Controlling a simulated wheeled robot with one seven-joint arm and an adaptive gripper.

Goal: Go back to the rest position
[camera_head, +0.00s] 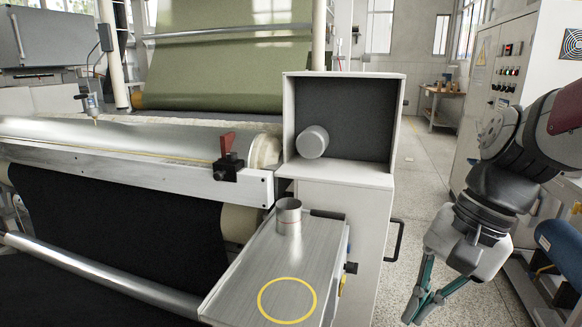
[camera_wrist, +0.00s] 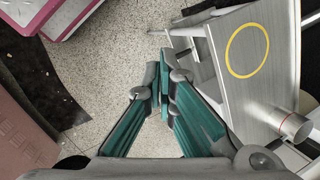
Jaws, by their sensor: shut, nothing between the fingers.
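My gripper (camera_head: 427,303) hangs at the lower right of the head view, pointing down over the speckled floor, to the right of the machine's metal shelf. Its teal fingers come together at the tips with nothing between them. In the wrist view my gripper (camera_wrist: 160,75) is also shut and empty, with bare floor behind it. My arm comes in from the right edge of the head view.
A metal shelf (camera_head: 240,290) bears a yellow ring mark (camera_head: 287,299) and an upright metal cylinder (camera_head: 289,216). An open box (camera_head: 345,120) holds a grey roll end (camera_head: 312,142). A control cabinet (camera_head: 497,85) stands at right. Floor (camera_head: 420,200) between is clear.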

